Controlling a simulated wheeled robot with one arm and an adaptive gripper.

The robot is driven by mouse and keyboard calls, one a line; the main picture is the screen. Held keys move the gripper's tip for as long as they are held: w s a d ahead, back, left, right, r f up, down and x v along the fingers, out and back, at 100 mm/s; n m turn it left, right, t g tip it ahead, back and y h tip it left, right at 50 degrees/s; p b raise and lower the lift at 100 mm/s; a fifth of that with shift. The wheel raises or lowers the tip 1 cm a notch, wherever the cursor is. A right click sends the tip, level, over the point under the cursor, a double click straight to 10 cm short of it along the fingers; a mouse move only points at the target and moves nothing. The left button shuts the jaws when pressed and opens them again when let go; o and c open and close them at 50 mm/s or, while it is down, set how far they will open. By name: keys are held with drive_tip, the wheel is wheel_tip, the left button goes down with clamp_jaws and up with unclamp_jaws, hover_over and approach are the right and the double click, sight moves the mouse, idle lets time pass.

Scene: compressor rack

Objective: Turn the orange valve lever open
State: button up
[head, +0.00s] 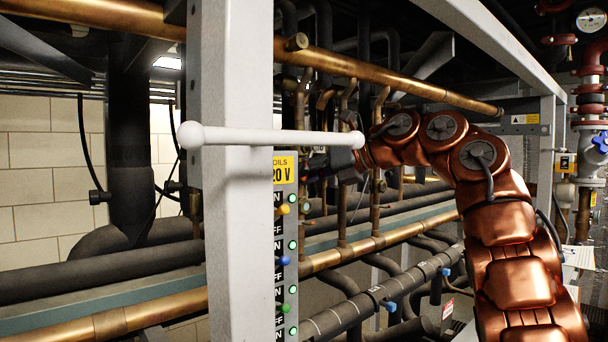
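A small yellow-orange lever (284,209) sticks out from a grey switch panel (284,238) beside the white post. It is the only orange-like lever I can make out; I cannot tell if it is the valve lever. Its turned position is too small to read. My copper-coloured arm rises at the right and bends left. My dark gripper (322,164) is at its end, above and right of this lever in the picture. A white bar partly covers the gripper, and its fingertips are small and dark. I cannot tell whether it is open, or whether it touches anything.
A white bar with round ends (262,137) crosses in front of the white post (230,245). Copper pipes (405,66) and dark insulated pipes (340,318) run behind. Blue (283,261) and green (283,308) levers sit lower on the panel. A blue-handled valve (600,142) is far right.

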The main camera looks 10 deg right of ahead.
drive_tip(key=shift+s, duration=0.1)
idle(0.3)
drive_tip(key=shift+v, duration=3.7)
